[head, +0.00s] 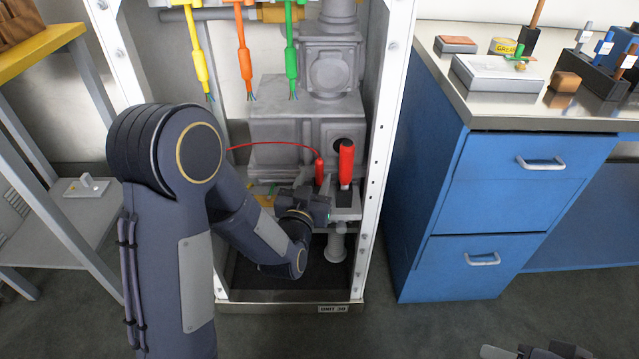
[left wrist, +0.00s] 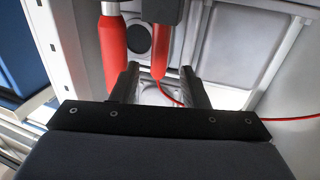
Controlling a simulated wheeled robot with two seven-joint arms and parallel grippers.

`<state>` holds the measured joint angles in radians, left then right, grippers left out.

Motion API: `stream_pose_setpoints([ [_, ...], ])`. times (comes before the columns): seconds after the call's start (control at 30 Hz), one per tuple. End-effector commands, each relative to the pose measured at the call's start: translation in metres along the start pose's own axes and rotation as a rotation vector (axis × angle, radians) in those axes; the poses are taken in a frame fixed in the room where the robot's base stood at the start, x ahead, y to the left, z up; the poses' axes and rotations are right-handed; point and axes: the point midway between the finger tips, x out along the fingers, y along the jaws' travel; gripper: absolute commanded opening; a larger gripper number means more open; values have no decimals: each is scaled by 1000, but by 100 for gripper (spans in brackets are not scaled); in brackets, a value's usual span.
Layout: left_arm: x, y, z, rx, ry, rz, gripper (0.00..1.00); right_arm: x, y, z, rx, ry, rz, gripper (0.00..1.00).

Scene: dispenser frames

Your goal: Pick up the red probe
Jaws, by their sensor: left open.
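The red probe (head: 320,171) is slim, with a thin red lead from its lower part in the left wrist view. It stands at the front of the grey machine inside the white frame. My left gripper (head: 314,188) is open at the probe, low in the frame. In the left wrist view the probe (left wrist: 159,84) shows between the two spread fingers (left wrist: 158,88); I cannot tell whether either touches it. My right gripper (head: 540,352) is only partly in view at the bottom right edge, and its jaws are unclear.
A thicker red handle (head: 346,163) stands close right of the probe; in the left wrist view it (left wrist: 113,55) is beside one finger. Yellow, orange and green cables (head: 245,62) hang above. The white frame post (head: 383,130) is to the right, then a blue cabinet (head: 490,215).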

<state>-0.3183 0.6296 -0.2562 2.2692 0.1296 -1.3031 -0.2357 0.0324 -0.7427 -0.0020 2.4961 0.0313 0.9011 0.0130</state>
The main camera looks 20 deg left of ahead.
Motion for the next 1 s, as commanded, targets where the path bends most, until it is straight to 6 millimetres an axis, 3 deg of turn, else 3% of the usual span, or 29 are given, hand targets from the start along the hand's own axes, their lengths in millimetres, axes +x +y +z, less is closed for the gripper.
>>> stream_pose_setpoints([
  [0.3, 44, 1, 1, -1, 0, -1, 41, 5, 2, 2, 0, 0, 0, 46],
  [0.63, 51, 1, 0, -2, -2, -1, 40, 5, 2, 3, 0, 0, 0, 46],
  [0.93, 51, 1, 0, -2, -2, -1, 0, 5, 2, 3, 0, 0, 0, 46],
  [1.0, 51, 1, 0, -2, -2, 0, 0, 5, 2, 3, 0, 0, 0, 46],
])
